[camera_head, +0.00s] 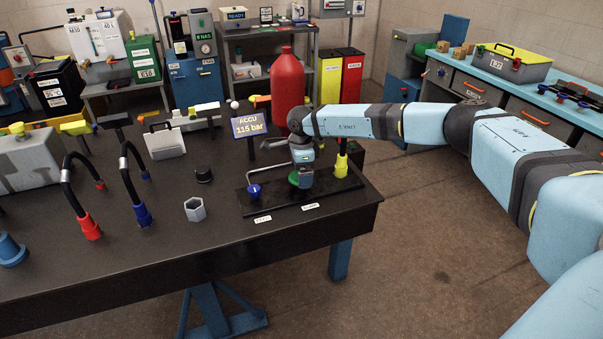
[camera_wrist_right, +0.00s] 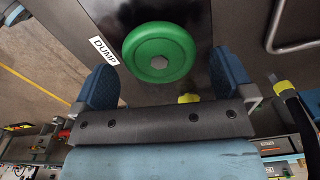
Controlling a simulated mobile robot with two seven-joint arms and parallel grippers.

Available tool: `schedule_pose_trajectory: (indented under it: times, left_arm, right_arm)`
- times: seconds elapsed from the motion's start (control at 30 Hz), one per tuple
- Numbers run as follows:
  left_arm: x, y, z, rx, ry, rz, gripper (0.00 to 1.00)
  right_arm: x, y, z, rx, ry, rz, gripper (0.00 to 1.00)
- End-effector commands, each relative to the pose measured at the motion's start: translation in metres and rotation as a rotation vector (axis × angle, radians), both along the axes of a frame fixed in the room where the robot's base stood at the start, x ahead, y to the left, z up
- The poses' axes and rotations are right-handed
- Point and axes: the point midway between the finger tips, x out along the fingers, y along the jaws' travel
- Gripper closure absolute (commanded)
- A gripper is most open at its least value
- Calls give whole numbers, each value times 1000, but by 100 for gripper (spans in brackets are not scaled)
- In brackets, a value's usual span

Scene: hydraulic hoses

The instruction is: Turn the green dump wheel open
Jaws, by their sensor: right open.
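I cannot tell whether the fingertips are down at the rim's level. My left gripper is not in view.
The black valve plate (camera_head: 282,203) also carries a blue valve knob (camera_head: 254,190) and a yellow fitting (camera_head: 341,166). An ACCU 115 bar sign (camera_head: 251,126) and a red cylinder (camera_head: 287,88) stand behind. A grey hex nut (camera_head: 195,209) and hoses stand to the left.

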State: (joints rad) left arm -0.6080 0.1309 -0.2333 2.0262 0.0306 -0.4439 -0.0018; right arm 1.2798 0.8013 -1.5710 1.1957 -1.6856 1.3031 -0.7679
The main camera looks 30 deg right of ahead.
Motion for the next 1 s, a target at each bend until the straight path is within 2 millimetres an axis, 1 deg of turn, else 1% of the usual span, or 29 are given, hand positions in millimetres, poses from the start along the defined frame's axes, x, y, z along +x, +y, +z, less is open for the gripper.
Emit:
schedule_pose_trajectory:
  times: [0.03, 0.13, 0.4, 0.43, 0.47, 0.5, 0.57, 0.6, 0.63, 0.83, 1.0]
  left_arm:
    - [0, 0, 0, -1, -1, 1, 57]
    - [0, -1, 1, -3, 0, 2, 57]
    - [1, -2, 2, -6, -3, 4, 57]
    - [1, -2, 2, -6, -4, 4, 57]
    - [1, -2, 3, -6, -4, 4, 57]
    - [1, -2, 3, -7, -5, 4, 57]
    - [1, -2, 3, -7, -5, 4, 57]
    - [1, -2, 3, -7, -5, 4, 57]
    - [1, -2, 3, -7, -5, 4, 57]
    - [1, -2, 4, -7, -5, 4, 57]
    - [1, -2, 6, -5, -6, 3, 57]
  right_arm:
    - [0, 0, -4, 0, 1, 0, 0]
    - [0, 0, -9, 1, 0, 0, 0]
    - [0, 0, -10, 1, 0, 0, 0]
    - [0, 0, -10, 1, 0, 0, 5]
    - [0, 0, -10, 1, 0, 0, 12]
    - [0, 0, -10, 1, 0, 0, 21]
    - [0, 0, -10, 1, 0, 0, 34]
    - [0, 0, -10, 1, 0, 0, 44]
    - [0, 0, -10, 1, 0, 0, 46]
    - [0, 0, -9, 1, 0, -8, 46]
    - [0, 0, -9, 0, 0, -54, 46]
